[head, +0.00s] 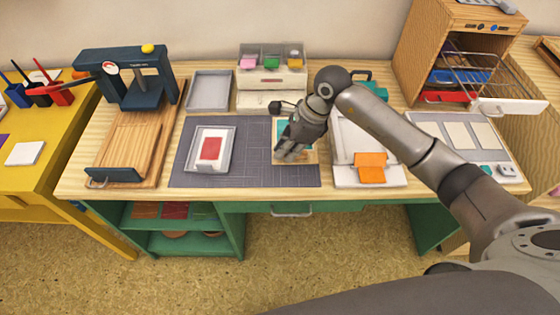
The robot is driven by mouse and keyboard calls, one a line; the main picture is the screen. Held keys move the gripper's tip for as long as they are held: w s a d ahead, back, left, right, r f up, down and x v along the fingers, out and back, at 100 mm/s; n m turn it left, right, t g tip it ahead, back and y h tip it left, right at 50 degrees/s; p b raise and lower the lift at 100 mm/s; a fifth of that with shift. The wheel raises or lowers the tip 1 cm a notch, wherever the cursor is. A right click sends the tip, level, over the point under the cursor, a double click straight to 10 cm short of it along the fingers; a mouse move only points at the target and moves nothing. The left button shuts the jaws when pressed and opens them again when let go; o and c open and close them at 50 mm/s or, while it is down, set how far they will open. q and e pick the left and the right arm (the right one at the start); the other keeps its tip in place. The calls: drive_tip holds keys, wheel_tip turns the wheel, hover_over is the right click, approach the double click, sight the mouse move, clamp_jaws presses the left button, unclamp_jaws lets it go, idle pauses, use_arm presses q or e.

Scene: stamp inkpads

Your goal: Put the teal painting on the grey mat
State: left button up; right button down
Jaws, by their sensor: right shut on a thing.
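The teal painting (281,127) is a small panel with a pale edge, at the right end of the grey mat (240,175). My right gripper (288,155) is over it, fingers pointing down, shut on it. The gripper hides much of the painting's middle. I cannot tell whether the painting touches the mat or is held just above it. My left gripper is not in view.
A white tray with a red card (211,149) lies on the mat's left half. A wooden board with a dark press (140,80) stands left. A white device with an orange piece (370,167) is close on the right. A drawer box (271,78) stands behind.

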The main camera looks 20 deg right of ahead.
drive_tip(key=shift+w+a+f+b, duration=0.25)
drive_tip(key=shift+w+f+b, duration=0.15)
drive_tip(key=shift+w+f, duration=0.55)
drive_tip(key=shift+f, duration=0.3)
drive_tip(key=f+b, duration=0.2)
drive_tip(key=f, duration=0.1)
drive_tip(key=shift+w+a+f, duration=0.15)
drive_tip(key=shift+w+f, duration=0.05)
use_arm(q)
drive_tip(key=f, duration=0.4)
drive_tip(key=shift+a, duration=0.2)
use_arm(e)
drive_tip(key=shift+r, duration=0.1)
drive_tip(key=c, duration=1.5)
unclamp_jaws()
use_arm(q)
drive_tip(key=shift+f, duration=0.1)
